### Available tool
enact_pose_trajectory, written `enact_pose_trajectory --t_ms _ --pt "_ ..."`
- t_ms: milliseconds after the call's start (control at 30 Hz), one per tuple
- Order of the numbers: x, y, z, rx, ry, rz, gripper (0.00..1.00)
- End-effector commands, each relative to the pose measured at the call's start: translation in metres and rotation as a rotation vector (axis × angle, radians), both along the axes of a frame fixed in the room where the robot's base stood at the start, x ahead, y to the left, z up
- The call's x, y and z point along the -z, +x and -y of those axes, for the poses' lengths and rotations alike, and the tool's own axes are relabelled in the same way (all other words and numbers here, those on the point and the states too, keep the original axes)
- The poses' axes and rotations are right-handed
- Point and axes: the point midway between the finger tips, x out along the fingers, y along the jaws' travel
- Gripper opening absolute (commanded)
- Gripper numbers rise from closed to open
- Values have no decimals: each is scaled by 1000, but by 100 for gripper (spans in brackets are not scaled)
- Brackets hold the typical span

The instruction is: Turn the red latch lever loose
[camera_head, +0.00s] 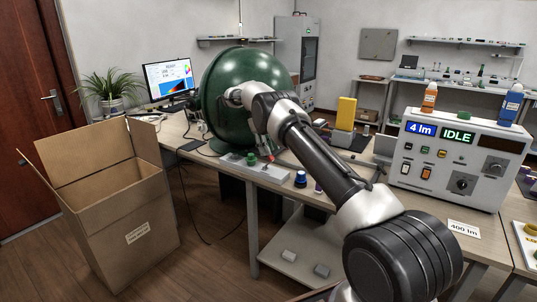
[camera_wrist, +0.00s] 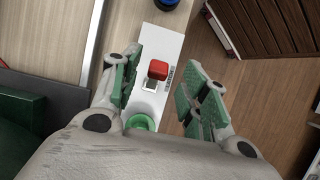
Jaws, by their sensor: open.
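The red latch lever (camera_wrist: 158,70) shows in the wrist view as a red block on a pale metal piece, on a white plate (camera_wrist: 160,42). My gripper (camera_wrist: 160,64) is open, its green-padded fingers apart to the left and right of the lever in the picture. I cannot tell how far above the lever the fingers are, and no contact shows. In the head view, my gripper (camera_head: 262,145) hangs over the bench near the plate (camera_head: 262,173); a small patch of red shows there, mostly hidden by the gripper.
A large dark green sphere (camera_head: 225,75) stands behind my arm. A control box (camera_head: 455,160) reading IDLE is right; an open carton (camera_head: 120,225) is on the floor left.

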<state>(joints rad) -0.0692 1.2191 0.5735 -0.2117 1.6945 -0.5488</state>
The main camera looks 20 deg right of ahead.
Motion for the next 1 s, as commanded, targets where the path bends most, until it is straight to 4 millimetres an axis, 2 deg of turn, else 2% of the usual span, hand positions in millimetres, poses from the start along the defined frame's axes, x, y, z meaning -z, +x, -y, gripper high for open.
enact_pose_trajectory --t_ms 100,300,433,800,867,1000 --pt "-28 1 0 1 0 5 45" --pt "-59 1 0 0 -1 3 45" --pt "-68 0 0 1 0 2 45" --pt "-75 0 1 2 -1 7 45" --pt "-88 1 3 4 1 25 45" --pt "-143 -1 8 11 5 88 45"
